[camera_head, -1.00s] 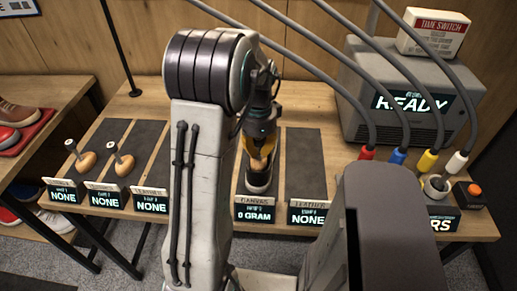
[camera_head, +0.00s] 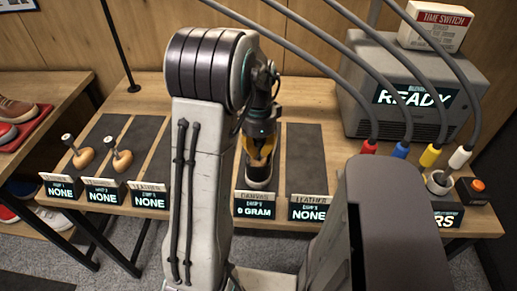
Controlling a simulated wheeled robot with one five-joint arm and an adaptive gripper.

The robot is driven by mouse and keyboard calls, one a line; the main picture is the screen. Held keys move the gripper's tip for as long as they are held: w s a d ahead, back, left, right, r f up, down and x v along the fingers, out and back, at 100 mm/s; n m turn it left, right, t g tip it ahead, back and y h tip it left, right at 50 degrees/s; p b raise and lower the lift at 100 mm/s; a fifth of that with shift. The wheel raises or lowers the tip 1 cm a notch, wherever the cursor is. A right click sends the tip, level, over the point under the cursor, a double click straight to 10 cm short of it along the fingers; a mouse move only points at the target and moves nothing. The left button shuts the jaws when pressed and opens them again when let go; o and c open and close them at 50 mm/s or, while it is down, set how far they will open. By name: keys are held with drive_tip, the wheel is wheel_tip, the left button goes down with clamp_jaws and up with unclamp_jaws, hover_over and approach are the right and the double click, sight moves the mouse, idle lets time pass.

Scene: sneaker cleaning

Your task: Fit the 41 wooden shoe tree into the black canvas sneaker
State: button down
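The black canvas sneaker (camera_head: 258,183) stands on the mat behind the "CANVAS" sign reading "0 GRAM". Its dark sides and pale toe show below my gripper (camera_head: 260,155). My gripper points down at the sneaker's opening, and its fingers are partly hidden by my arm and the shoe. A tan, wood-like patch shows between the fingers; I cannot tell whether it is a shoe tree or how firmly it is held. Two wooden shoe trees with knobbed posts, one at the far left (camera_head: 84,158) and one right of it (camera_head: 122,160), rest on the left mats. Their sizes cannot be read.
A bare dark mat (camera_head: 305,160) lies right of the sneaker. A grey machine (camera_head: 410,105) showing "READY" stands at the back right, with several hoses ending in coloured plugs near the front. A side table (camera_head: 45,115) with shoes is at the left.

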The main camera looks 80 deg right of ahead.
drive_tip(key=shift+f+b, duration=0.55)
drive_tip(key=shift+f, duration=0.25)
drive_tip(key=c, duration=1.3)
unclamp_jaws()
drive_tip(key=shift+c, duration=0.2)
drive_tip(key=shift+r, duration=0.1)
wheel_tip(320, 180, up, 12)
drive_tip(key=shift+f, duration=0.1)
